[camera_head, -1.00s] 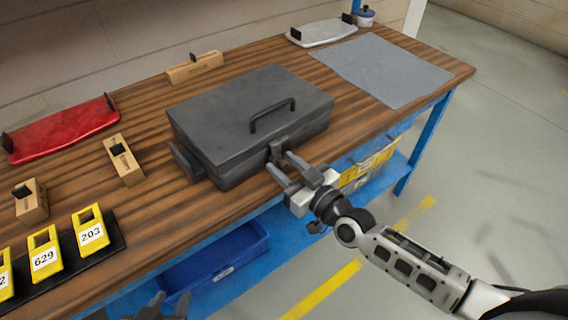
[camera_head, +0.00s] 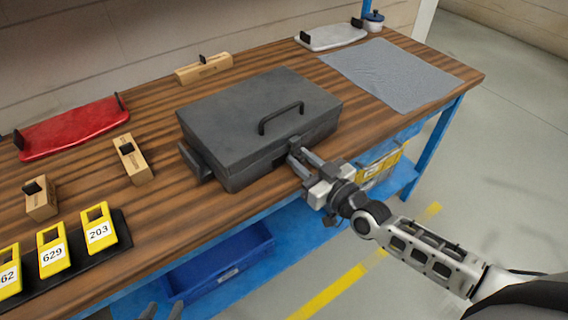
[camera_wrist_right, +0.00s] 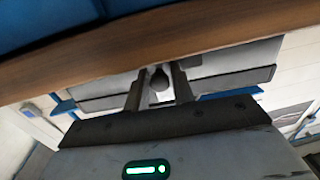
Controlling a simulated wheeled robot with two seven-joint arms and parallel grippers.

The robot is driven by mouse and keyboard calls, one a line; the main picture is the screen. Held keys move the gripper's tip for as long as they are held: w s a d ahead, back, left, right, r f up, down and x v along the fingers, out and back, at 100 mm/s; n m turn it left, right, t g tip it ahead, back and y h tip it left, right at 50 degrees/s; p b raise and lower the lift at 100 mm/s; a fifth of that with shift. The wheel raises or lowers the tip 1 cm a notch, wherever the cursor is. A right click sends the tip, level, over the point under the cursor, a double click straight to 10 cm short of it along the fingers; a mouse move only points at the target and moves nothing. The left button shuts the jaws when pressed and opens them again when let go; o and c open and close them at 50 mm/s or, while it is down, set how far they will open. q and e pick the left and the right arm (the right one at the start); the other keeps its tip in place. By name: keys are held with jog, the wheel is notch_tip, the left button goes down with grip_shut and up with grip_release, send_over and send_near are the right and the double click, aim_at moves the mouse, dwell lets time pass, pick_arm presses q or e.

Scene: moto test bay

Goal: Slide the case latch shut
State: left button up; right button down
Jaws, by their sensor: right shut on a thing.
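The dark grey case (camera_head: 245,125) lies closed on the wooden bench, its black carry handle (camera_head: 281,117) on the lid. My right gripper (camera_head: 299,163) is at the front face of the case, shut on the case latch. Its fingers hide most of the latch in the head view. In the right wrist view, a small dark latch knob (camera_wrist_right: 160,79) sits between the two fingers of my right gripper (camera_wrist_right: 158,84). Only the fingertips of my left gripper (camera_head: 163,311) show at the bottom edge, apart and empty, away from the case.
Yellow number tags (camera_head: 98,230) stand on a black strip at front left. Wooden blocks (camera_head: 132,160) and a red tray (camera_head: 72,128) lie left of the case. A grey mat (camera_head: 390,75) is at right. A blue bin (camera_head: 220,262) is below the bench.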

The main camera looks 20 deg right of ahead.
jog(key=shift+d, duration=0.25)
jog(key=c, duration=1.4)
grip_release()
jog(key=shift+s, duration=0.1)
jog(key=shift+s+d, duration=0.1)
jog(key=shift+s, duration=0.2)
jog(key=v, duration=1.5)
